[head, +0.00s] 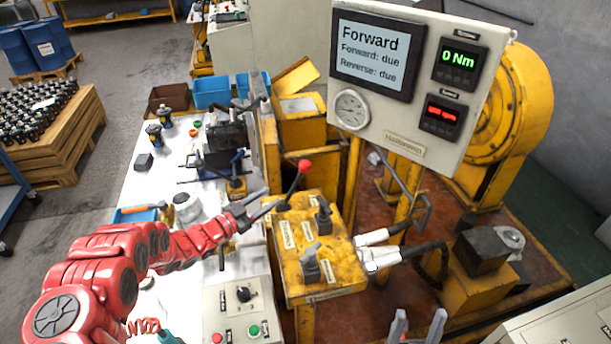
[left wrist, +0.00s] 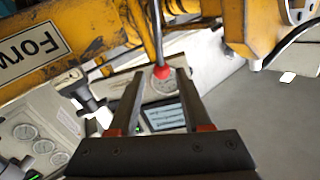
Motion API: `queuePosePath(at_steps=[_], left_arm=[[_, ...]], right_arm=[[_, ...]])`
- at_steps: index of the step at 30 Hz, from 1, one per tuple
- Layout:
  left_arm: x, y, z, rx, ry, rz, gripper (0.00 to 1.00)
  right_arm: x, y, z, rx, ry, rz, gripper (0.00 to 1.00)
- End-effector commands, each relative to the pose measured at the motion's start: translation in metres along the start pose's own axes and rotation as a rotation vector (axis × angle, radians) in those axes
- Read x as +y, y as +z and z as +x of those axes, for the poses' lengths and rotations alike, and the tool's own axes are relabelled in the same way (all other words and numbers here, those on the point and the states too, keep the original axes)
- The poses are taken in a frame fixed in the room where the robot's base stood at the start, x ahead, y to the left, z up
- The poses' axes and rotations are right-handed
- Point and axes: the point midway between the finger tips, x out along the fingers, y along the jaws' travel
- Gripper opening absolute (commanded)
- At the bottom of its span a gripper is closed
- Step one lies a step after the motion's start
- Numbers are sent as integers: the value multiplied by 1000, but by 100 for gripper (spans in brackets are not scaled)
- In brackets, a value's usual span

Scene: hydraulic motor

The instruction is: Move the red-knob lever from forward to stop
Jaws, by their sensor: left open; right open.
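The red-knob lever (head: 304,166) stands on the yellow control box (head: 335,266), its thin shaft leaning up and right to the knob. No contact with the fingers is visible. My right gripper (head: 418,326) is open and empty at the bottom edge, well away from the lever.
Two grey-handled levers (head: 323,215) (head: 311,262) stand on the same box. The display panel (head: 400,75) above reads "Forward", with "Forward: due", "Reverse: due" and 0 Nm. Hoses with metal fittings (head: 380,258) leave the box's right side. A white bench (head: 160,215) with tools lies left.

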Motion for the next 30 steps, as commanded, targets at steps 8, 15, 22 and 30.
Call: queuePosePath(at_steps=[8, 15, 22, 30], left_arm=[[4, 7, 52, 5, 4, 2, 48], [2, -1, 91, 6, 2, 1, 48], [3, 0, 119, 7, 3, 2, 48], [4, 2, 146, 7, 5, 0, 48]], right_arm=[[-2, 6, -38, 0, 0, 0, 64], [-2, 7, -44, 0, 0, 0, 64], [-2, 8, -46, 0, 0, 0, 64], [-3, 10, -62, 0, 0, 0, 64]])
